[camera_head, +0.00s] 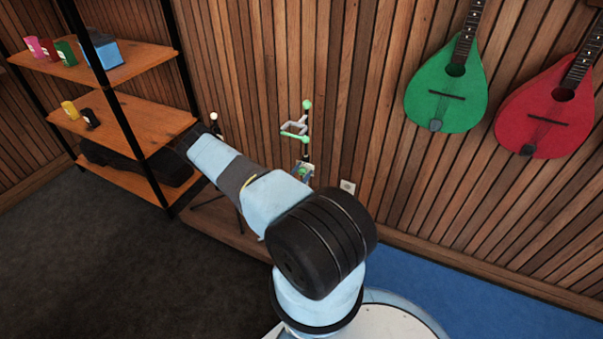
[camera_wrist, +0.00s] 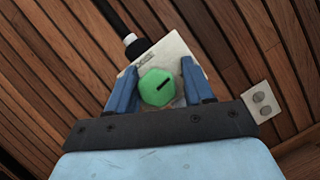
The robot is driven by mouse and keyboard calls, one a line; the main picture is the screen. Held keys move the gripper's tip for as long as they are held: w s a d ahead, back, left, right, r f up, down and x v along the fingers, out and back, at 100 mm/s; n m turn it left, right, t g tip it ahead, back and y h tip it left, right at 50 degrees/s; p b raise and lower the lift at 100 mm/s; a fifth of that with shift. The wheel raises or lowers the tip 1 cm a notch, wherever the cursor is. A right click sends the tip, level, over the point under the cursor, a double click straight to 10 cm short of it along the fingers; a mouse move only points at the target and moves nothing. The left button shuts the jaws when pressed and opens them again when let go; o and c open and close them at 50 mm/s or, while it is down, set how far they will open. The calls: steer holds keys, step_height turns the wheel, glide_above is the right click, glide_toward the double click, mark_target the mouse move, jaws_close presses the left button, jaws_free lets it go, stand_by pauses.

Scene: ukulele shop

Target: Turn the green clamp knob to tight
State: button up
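The green clamp knob (camera_wrist: 157,87) is six-sided with a dark slot-like mark, tilted slightly up to the right, on a pale metal plate (camera_wrist: 178,50). In the head view, a small green knob (camera_head: 302,172) shows on a plate low on a dark stand, partly behind my arm. In the wrist view my gripper (camera_wrist: 158,66) has one blue finger on each side of the knob. The fingers are apart, with a narrow gap at the right finger; contact at the left one is unclear. My gripper is not visible in the head view.
A wooden shelf (camera_head: 140,118) with coloured cups stands left. Green (camera_head: 446,90) and red (camera_head: 545,115) instruments hang on the slatted wall. A wall socket (camera_wrist: 261,101) is right of the plate.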

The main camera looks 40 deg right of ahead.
steer(key=shift+o, duration=0.8)
steer(key=shift+w, duration=0.1)
steer(key=shift+a, duration=0.2)
steer(key=v, duration=1.3)
steer(key=shift+a+f, duration=0.2)
steer(key=shift+r, duration=0.15)
